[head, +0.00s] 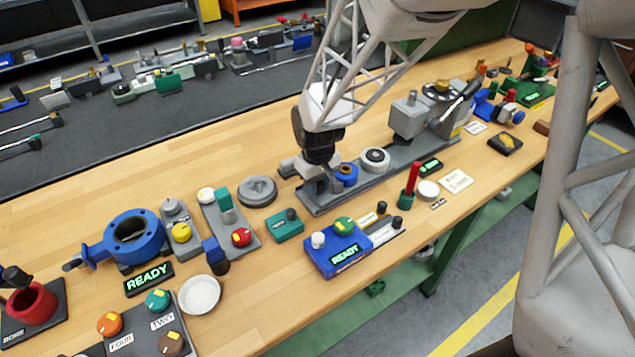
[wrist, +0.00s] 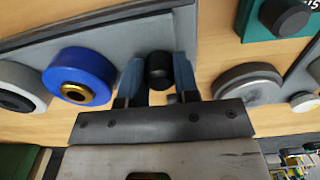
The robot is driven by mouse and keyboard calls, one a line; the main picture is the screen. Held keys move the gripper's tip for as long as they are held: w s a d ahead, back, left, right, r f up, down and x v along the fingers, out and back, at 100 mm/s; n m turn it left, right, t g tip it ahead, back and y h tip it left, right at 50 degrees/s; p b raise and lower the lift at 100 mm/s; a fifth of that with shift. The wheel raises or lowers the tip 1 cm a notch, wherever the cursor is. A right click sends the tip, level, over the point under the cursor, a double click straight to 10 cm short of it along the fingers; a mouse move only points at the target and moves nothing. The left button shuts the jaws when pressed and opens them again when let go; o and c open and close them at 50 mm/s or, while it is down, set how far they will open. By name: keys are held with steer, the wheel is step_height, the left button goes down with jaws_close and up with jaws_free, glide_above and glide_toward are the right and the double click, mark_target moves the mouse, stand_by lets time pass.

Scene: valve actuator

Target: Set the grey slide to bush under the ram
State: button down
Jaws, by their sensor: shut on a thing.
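The grey slide is a long flat grey piece (head: 318,203) on the bench, seen in the head view running up to the right. A blue bush (head: 347,173) with a brass centre and a pale grey ring (head: 375,158) stand on it. In the wrist view the blue bush (wrist: 80,75) is just left of my gripper. My gripper (head: 322,186) is at the slide's left end, its fingers (wrist: 158,75) shut around a black knob (wrist: 159,68). A grey block-like press (head: 409,116) stands near the slide's far right end. The ram cannot be told apart clearly.
A round grey disc (head: 257,190) lies left of the slide. Bare wood lies behind the slide.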

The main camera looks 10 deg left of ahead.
mark_target(369, 157)
steer(key=w+d, duration=1.1)
steer(key=shift+w+d, duration=0.25)
steer(key=shift+w, duration=0.05)
steer(key=c, duration=0.8)
jaws_free()
steer(key=shift+c, duration=0.2)
steer(key=shift+r, duration=0.15)
steer(key=shift+r, duration=3.75)
